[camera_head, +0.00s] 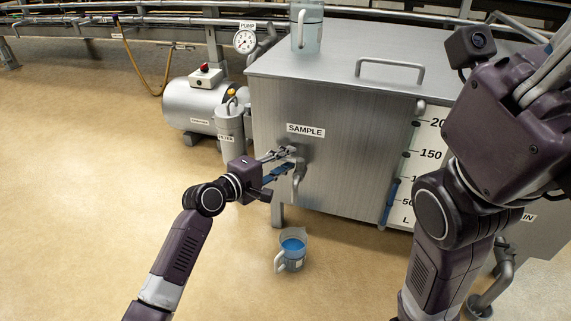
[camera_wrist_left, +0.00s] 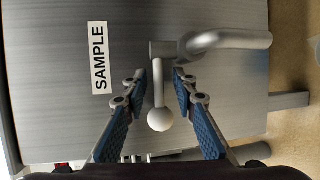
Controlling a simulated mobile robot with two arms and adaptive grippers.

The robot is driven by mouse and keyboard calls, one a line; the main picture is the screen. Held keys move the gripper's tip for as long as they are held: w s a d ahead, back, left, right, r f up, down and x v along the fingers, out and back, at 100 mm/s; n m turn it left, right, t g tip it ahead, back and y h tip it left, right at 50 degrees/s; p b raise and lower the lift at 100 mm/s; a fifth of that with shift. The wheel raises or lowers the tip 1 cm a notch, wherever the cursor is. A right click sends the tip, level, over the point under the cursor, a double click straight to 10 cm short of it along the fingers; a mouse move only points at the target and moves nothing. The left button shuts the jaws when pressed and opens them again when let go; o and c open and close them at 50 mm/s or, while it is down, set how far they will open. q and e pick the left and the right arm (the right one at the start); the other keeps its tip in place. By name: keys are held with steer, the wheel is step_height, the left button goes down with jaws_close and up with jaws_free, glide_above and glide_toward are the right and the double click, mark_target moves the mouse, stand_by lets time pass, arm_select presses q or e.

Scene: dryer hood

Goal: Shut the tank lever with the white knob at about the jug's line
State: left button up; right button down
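The tank (camera_head: 340,110) is a grey metal box with a SAMPLE label (camera_head: 305,130). Its tap (camera_head: 299,178) has a spout pointing down and shows in the left wrist view (camera_wrist_left: 225,40). The lever with the white knob (camera_wrist_left: 160,119) sticks out from the tap between my left fingers. My left gripper (camera_wrist_left: 158,82) is open around the lever, with a gap on each side. In the head view my left gripper (camera_head: 288,160) hides the lever. The jug (camera_head: 291,253), holding blue liquid, stands on the floor below the tap.
A sight tube (camera_head: 389,200) with blue liquid runs beside the scale (camera_head: 430,150) on the tank front. A clear vessel (camera_head: 306,28) stands on the tank. A filter (camera_head: 229,128) and pump (camera_head: 195,105) are left of it. The floor in front is open.

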arm_select(q)
jaws_close()
stand_by(0.4)
